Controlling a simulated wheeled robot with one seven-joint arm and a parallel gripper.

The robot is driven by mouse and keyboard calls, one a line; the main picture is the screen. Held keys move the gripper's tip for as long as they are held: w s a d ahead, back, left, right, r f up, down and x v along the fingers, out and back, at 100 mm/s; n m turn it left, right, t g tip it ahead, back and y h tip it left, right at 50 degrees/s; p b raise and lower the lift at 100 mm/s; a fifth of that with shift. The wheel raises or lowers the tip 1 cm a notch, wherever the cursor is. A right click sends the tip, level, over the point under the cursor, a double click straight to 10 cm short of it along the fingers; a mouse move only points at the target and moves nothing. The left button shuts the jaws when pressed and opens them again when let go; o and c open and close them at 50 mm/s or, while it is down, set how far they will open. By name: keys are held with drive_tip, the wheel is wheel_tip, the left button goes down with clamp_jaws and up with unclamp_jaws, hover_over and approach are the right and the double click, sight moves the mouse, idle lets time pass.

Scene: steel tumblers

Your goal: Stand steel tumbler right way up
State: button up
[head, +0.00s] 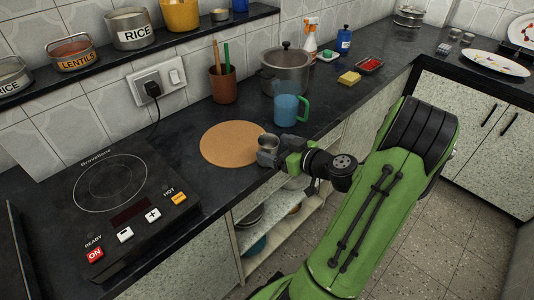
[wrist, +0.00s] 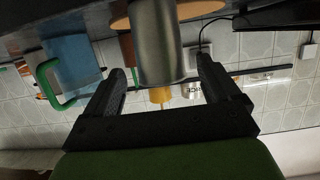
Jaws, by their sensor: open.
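A steel tumbler (head: 268,142) stands at the right edge of a round cork mat (head: 228,146) on the dark counter. Its axis is vertical. My gripper (head: 272,157) is open at the tumbler, coming from the counter's front side. In the upside-down wrist view the tumbler (wrist: 160,40) is between the two fingers of my gripper (wrist: 162,72), with a gap on each side. The gripper partly hides the tumbler's lower part in the head view.
A blue mug with a green handle (head: 290,109) stands right of the mat, with a lidded pot (head: 287,70) behind it. A brown cup with utensils (head: 223,84) is behind the mat. An induction cooker (head: 120,205) lies to the left. The counter's front edge is under my gripper.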

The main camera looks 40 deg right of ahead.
sight(261, 143)
drive_tip(key=x, duration=0.4)
drive_tip(key=shift+w+f, duration=0.1)
drive_tip(key=c, duration=1.2)
wheel_tip(261, 143, up, 10)
drive_tip(key=p, duration=0.3)
